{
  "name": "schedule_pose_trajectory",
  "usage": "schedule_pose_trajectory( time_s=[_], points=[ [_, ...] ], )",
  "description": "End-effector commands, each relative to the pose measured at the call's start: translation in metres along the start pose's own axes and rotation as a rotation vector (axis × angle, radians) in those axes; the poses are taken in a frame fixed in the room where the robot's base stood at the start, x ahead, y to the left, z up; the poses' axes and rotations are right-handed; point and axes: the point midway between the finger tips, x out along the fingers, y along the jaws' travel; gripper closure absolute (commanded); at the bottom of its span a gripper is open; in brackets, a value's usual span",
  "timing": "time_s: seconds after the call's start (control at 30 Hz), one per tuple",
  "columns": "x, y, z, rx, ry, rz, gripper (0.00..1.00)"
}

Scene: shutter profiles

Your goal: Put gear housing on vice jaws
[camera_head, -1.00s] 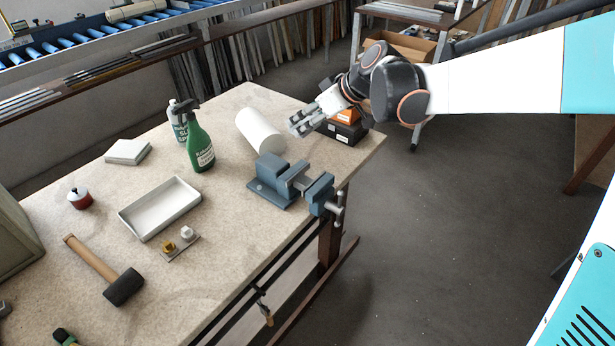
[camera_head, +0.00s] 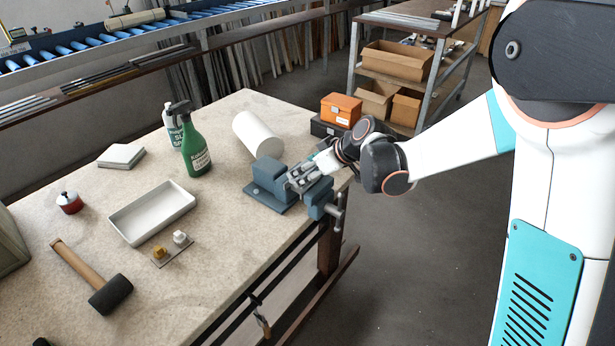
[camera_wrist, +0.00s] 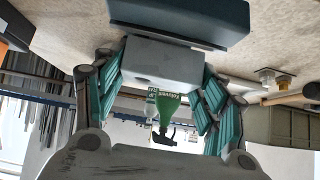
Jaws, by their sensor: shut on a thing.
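The blue-grey vice (camera_head: 266,173) is fixed near the right edge of the workbench, its two jaws apart. My gripper (camera_head: 303,177) is at the vice, over the space between the jaws in the head view. In the wrist view, the gear housing (camera_wrist: 163,62), a plain grey block, sits between my teal-padded fingers, which are shut on its sides. A blue-grey vice part (camera_wrist: 180,20) lies just beyond the block in that view. In the head view, I cannot tell the housing from the fingers, nor whether it touches the jaws.
A white cylinder (camera_head: 257,134) lies behind the vice, and a green spray bottle (camera_head: 195,153) stands to its left. An orange box (camera_head: 341,109) on a black one sits at the back corner. A white tray (camera_head: 152,212) is left of the vice.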

Motion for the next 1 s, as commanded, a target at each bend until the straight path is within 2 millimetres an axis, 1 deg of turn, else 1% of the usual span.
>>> schedule_pose_trajectory(
  time_s=[0.03, 0.1, 0.43, 0.47, 0.5, 0.53, 0.57, 0.9, 1.0],
  points=[
    [0.0074, 0.0003, 0.0070, 0.000, 0.001, 0.000, 0.78],
    [0.0118, 0.0001, 0.0116, 0.000, 0.001, 0.000, 0.78],
    [0.0132, 0.0000, 0.0131, 0.000, 0.001, 0.000, 0.78],
    [0.0136, 0.0000, 0.0136, 0.000, 0.000, 0.000, 0.33],
    [0.0132, 0.0000, 0.0131, 0.000, 0.000, 0.000, 0.24],
    [0.0131, 0.0000, 0.0131, 0.000, 0.000, 0.000, 0.17],
    [0.0130, 0.0000, 0.0130, 0.000, 0.000, 0.000, 0.15],
    [0.0127, 0.0000, 0.0127, 0.000, 0.000, 0.000, 0.15],
    [0.0095, 0.0001, 0.0110, 0.000, 0.000, 0.000, 0.15]
  ],
)
